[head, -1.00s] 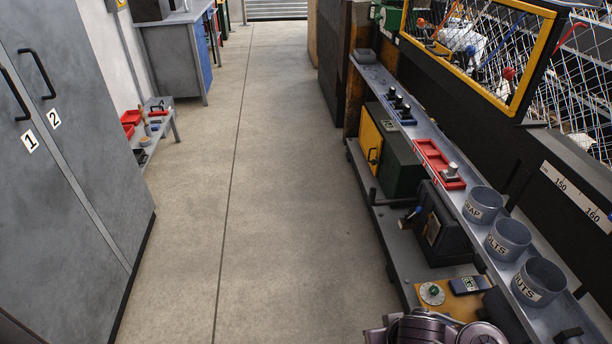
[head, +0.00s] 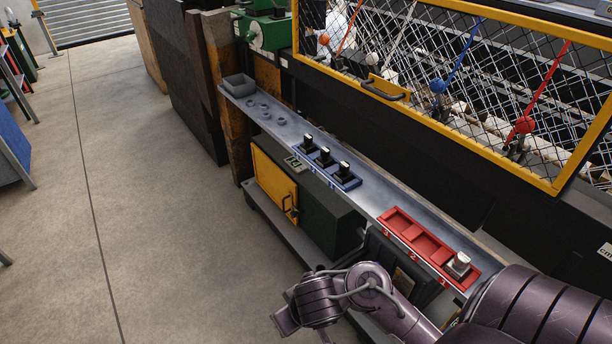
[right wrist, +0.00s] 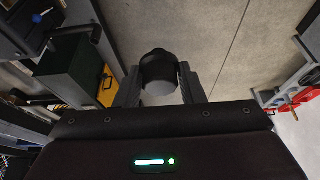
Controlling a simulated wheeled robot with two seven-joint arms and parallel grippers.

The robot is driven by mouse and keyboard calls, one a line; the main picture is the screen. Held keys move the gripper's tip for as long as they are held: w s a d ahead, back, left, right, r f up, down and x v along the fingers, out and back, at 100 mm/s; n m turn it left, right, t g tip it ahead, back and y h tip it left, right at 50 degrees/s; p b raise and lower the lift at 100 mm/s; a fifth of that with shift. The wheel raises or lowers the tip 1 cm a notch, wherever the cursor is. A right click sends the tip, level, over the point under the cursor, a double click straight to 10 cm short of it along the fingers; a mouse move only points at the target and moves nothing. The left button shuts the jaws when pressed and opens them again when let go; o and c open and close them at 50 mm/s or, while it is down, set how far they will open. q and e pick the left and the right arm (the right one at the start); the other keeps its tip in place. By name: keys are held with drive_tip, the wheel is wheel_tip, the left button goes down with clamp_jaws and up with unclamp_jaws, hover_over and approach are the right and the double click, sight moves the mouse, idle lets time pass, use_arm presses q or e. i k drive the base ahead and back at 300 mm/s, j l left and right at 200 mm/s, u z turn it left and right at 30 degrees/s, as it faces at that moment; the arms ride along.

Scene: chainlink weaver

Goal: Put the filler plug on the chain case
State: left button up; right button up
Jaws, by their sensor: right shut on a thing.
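My right gripper (right wrist: 158,82) is shut on a dark, rounded, plug-like piece (right wrist: 158,66), which sits between the two fingers in the right wrist view. It looks like the filler plug. The fingers hold it above the bare floor. In the head view my right arm comes in from the lower right, and the held piece cannot be made out. A dark green case (head: 322,222) with a yellow door (head: 272,182) stands under the shelf; I cannot tell for sure that it is the chain case. My left gripper is not in view.
The narrow grey shelf (head: 372,200) holds a blue rack (head: 328,170) with black-topped pieces, a red tray (head: 410,238) with a metal piece (head: 458,264), and a grey bin (head: 238,86). A yellow-framed mesh guard (head: 480,150) stands behind. The concrete floor (head: 150,220) is clear.

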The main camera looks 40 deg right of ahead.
sight(332, 198)
drive_tip(key=i+j+z, duration=0.1)
drive_tip(key=i+z, duration=0.35)
drive_tip(key=i, duration=0.15)
drive_tip(key=i+j+z, duration=0.4)
drive_tip(key=i, duration=0.2)
drive_tip(key=i+j+z, duration=0.45)
drive_tip(key=i+j, duration=0.05)
drive_tip(key=i, duration=0.05)
